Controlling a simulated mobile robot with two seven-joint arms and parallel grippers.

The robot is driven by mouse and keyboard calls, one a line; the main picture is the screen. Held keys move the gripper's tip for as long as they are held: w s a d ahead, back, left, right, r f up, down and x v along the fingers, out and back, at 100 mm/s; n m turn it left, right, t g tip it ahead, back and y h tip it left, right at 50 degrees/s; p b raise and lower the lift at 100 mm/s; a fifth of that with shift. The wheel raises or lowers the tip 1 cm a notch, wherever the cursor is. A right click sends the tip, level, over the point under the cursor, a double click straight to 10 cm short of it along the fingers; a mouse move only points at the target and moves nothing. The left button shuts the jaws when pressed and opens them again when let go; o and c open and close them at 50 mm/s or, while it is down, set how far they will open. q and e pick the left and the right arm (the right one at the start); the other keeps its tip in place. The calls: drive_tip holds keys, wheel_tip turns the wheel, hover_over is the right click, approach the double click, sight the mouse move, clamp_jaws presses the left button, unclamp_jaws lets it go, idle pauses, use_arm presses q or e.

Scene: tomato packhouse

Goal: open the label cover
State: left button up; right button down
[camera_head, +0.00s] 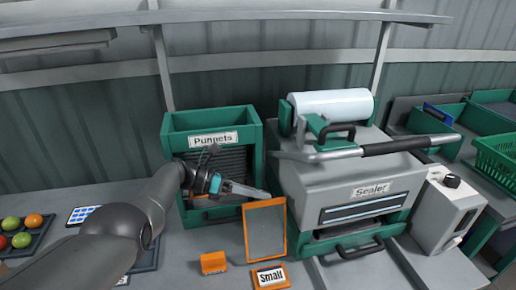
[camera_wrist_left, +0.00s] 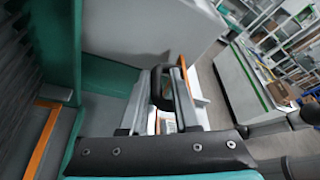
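The label cover (camera_head: 265,231) is an orange-framed grey panel, standing raised at a steep tilt beside the sealer. The orange-rimmed "Small" label (camera_head: 270,276) lies at its foot. My left gripper (camera_head: 262,194) reaches in from the left, its fingertips just above the cover's top edge. In the left wrist view its fingers (camera_wrist_left: 166,112) look apart, with an orange strip (camera_wrist_left: 182,76) and a dark loop near them. I cannot tell whether they touch the cover. My right gripper is in neither view.
The green punnet dispenser (camera_head: 211,121) stands behind my left gripper. The grey sealer (camera_head: 350,179), with its film roll and long bar, stands close on the right. A small orange block (camera_head: 213,262) sits left of the cover. A tomato tray (camera_head: 38,237) is far left.

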use_arm(q)
wheel_tip(320, 180, up, 19)
drive_tip(key=p, duration=1)
drive_tip(key=shift+p, duration=0.4)
